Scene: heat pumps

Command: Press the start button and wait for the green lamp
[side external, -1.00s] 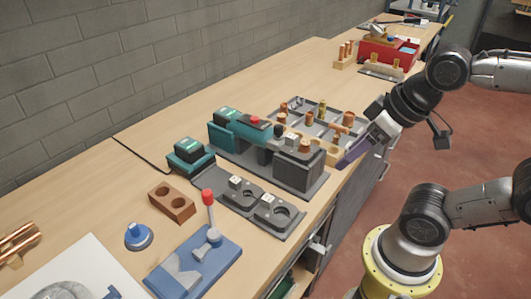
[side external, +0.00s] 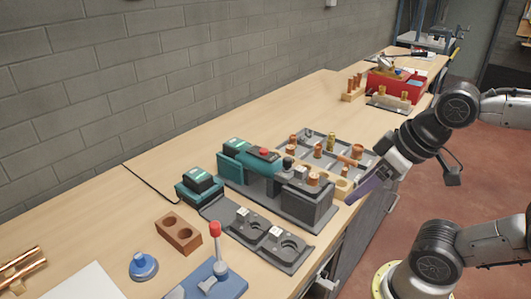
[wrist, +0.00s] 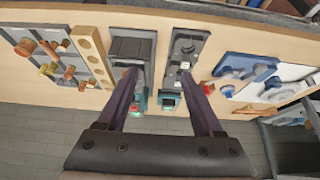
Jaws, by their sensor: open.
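A teal and dark grey machine (side external: 262,168) stands on the bench, with a red button (side external: 264,152) on top. In the wrist view the machine (wrist: 132,48) lies beside the left finger, with a small red spot (wrist: 135,109) near its far end. A smaller teal unit (side external: 198,186) with a greenish display stands to its left; its display (wrist: 168,102) shows between my fingers in the wrist view. I cannot make out a lit green lamp. My gripper (side external: 362,193) has purple fingers, open and empty, by the bench's front edge right of the machine; it also shows in the wrist view (wrist: 160,76).
A grey tray of copper fittings (side external: 312,134) and a wooden block with holes (side external: 341,187) lie beside the machine. A dark fixture plate (side external: 262,238), brown block (side external: 178,232) and blue fixture with red-knobbed lever (side external: 228,272) lie left. A red bin (side external: 392,86) stands far back.

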